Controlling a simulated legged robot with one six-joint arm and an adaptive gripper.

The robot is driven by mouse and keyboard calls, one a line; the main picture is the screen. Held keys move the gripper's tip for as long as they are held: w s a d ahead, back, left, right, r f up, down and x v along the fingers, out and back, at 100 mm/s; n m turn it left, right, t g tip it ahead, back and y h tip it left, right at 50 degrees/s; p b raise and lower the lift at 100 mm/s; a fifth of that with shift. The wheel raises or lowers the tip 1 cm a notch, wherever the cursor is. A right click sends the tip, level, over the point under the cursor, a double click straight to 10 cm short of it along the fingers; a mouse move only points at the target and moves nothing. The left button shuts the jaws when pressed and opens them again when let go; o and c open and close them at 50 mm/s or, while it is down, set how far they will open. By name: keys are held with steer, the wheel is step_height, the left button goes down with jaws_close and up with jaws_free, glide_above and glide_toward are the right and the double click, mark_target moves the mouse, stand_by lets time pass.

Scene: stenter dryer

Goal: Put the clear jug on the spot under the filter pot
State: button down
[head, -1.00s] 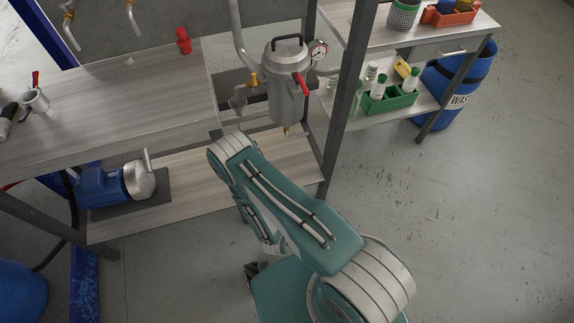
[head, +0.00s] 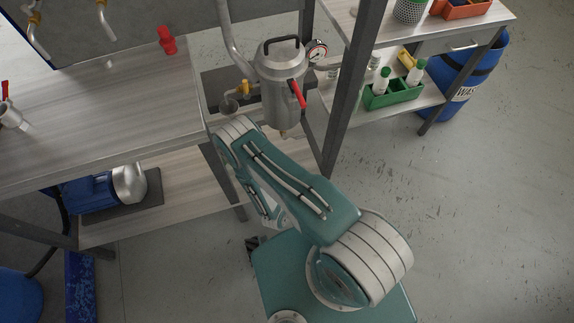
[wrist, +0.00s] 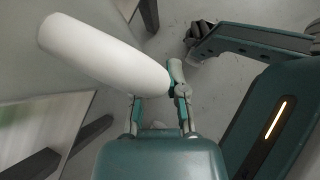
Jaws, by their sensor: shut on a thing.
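The steel filter pot (head: 280,92) hangs upright at the frame in the head view, with a black top handle, a red lever and a small outlet at its bottom. My arm passes below and in front of it, and the spot under it cannot be made out. My gripper (wrist: 157,90) is hidden behind my arm in the head view. In the wrist view it is shut on a smooth, long, whitish thing (wrist: 100,50), which lies tilted across the picture. It looks opaque there, so I cannot tell for sure that it is the clear jug.
A workbench (head: 110,110) with a red fitting (head: 167,40) stands left. A blue pump (head: 92,193) sits on its lower shelf (head: 180,190). A dark post (head: 352,90) stands right of the pot. Beyond it are a green crate (head: 392,100) and a blue drum (head: 468,85). The floor at right is clear.

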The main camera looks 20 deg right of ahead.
steer(key=w+f, duration=0.1)
steer(key=w, duration=1.4)
steer(key=shift+f, duration=0.25)
steer(key=shift+d, duration=0.1)
steer(key=c, duration=0.7)
jaws_free()
steer(key=v, duration=1.2)
